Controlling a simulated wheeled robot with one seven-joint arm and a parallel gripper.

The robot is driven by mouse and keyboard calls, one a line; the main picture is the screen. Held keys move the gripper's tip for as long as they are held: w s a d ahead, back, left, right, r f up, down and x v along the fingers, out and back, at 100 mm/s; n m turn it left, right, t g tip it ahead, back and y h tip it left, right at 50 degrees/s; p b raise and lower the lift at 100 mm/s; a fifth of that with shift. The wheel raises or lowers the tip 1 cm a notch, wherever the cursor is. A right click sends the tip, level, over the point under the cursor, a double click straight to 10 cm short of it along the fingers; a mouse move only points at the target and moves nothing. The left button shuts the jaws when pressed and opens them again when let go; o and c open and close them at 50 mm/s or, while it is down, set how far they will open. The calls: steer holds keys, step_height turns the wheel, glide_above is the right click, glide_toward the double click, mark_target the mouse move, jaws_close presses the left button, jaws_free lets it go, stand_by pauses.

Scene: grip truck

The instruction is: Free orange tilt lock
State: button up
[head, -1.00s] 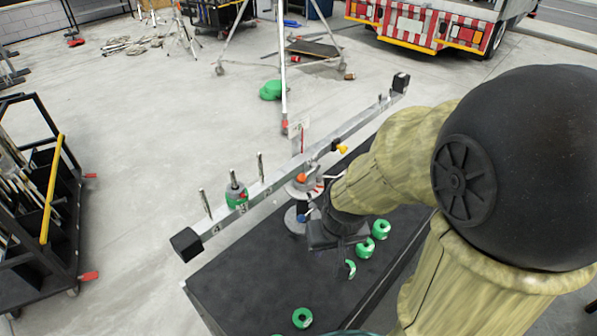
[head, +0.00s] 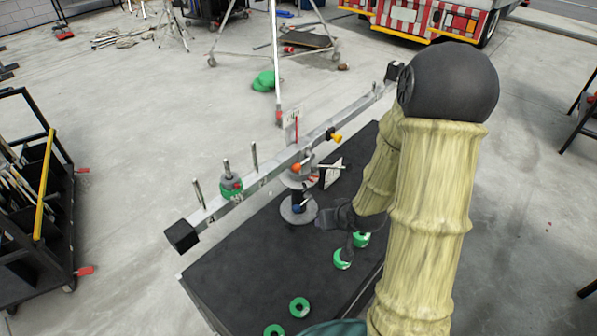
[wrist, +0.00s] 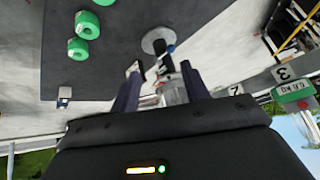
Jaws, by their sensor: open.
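The orange tilt lock (head: 296,168) is a small orange knob at the pivot of a long metal balance beam (head: 240,195). The beam stands on a post with a round grey base (head: 299,210) on a black table. My gripper (head: 335,217) is just right of the post, below the beam and apart from the orange knob. In the wrist view my gripper (wrist: 160,75) has its fingers spread, with the grey and metal parts of the stand beyond and between them. I cannot make out the orange knob there.
A yellow knob (head: 337,138) and a blue knob (head: 296,209) are also on the balance. A green weight (head: 231,188) sits on a beam peg. Several green ring weights (head: 299,307) lie on the black table (head: 240,285). A dark rack (head: 40,200) stands at left.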

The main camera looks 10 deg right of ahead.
steer(key=w+m+t+y, duration=0.1)
steer(key=m+t, duration=0.1)
steer(key=t, duration=0.1)
steer(key=w+d+m+t+y, duration=0.1)
steer(key=m+t+y, duration=0.1)
steer(key=t, duration=0.1)
steer(key=m+t+y+b, duration=0.1)
steer(key=m+t, duration=0.2)
steer(key=t, duration=0.1)
steer(key=shift+w+d+r, duration=0.25)
steer(key=shift+w+r, duration=0.15)
steer(key=shift+w, duration=0.15)
steer(key=b, duration=0.1)
glide_toward(299, 170)
steer(key=x, duration=1)
steer(key=shift+c, duration=0.5)
